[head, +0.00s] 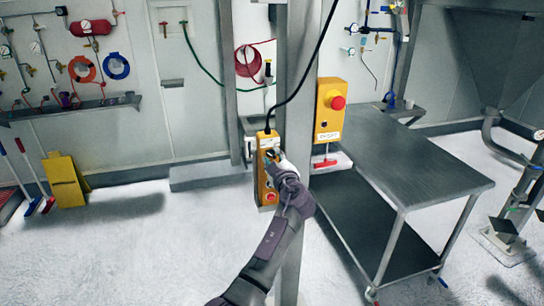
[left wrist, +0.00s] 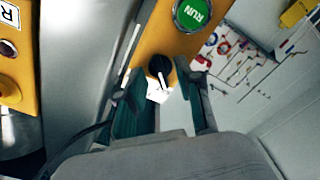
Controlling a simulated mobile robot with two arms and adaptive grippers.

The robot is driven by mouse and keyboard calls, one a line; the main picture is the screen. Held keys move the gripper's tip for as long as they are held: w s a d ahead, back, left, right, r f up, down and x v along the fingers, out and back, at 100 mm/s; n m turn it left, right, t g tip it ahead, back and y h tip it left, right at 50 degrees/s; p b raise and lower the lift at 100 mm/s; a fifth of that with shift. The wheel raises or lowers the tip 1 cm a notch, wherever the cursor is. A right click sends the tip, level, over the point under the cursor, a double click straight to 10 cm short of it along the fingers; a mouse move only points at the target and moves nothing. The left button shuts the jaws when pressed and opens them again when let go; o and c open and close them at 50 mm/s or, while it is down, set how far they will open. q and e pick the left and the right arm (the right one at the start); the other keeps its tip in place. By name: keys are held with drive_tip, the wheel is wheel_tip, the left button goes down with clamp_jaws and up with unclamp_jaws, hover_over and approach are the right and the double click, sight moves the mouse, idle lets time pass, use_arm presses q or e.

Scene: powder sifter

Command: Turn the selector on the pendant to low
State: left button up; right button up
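The orange pendant (head: 262,185) hangs from a black cable against the grey post in the head view, with a red button (head: 270,197) near its bottom. In the left wrist view the pendant face (left wrist: 150,38) shows a green RUN button (left wrist: 192,13) and the black selector knob (left wrist: 159,66) with a white pointer line. A white label lies beside the knob, partly hidden; its text is unreadable. My left gripper (head: 275,158) is at the pendant's face. In the left wrist view its two fingers (left wrist: 168,80) are apart, with the selector between their tips; contact cannot be told. My right gripper is out of view.
A yellow box with a red emergency button (head: 338,102) is on the post, right of the pendant. A steel table (head: 410,165) stands close on the right. A yellow floor sign (head: 65,180) and brooms are at far left.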

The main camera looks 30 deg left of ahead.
use_arm(q)
drive_tip(key=shift+c, duration=0.8)
clamp_jaws()
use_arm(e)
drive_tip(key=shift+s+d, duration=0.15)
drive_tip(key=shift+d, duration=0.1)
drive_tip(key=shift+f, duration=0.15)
